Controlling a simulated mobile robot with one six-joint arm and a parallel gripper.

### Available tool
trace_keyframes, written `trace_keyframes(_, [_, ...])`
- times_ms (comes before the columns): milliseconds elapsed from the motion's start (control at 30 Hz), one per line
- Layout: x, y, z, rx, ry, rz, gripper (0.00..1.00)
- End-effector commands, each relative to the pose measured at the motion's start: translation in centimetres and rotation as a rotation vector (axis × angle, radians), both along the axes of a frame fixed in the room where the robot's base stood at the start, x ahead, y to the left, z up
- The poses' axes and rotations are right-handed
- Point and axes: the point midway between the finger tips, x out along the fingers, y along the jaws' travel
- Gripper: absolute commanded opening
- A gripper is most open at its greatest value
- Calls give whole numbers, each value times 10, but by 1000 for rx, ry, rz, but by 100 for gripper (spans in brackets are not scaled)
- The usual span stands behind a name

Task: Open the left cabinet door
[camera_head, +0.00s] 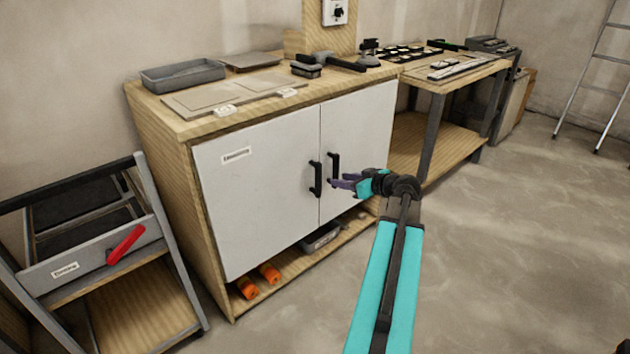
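The left cabinet door (255,195) is a white panel with a small label near its top left, and it is closed. Its black handle (316,179) stands upright at its right edge. The right cabinet door (360,140) is also closed, with its own black handle (334,166) close beside the left one. My gripper (338,181) has purple fingers, which look spread apart and empty. In the picture it lies just right of the two handles, its tips near the lower end of the right handle. I cannot tell whether it touches that handle.
The wooden cabinet top (190,126) holds a grey tray (183,76), flat tiles and tools. Below the doors is an open shelf with orange items (258,281). A cart with a red handle (126,244) stands close at left. The floor (500,240) at right is clear.

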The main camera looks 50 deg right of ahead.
Motion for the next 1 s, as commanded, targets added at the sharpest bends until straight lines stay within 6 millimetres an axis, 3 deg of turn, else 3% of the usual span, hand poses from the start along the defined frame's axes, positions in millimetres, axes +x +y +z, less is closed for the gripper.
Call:
trace_keyframes(367, [19,-2,-9,2,2,1,34])
trace_keyframes(1000, [102,-8,-44,2,2,1,34])
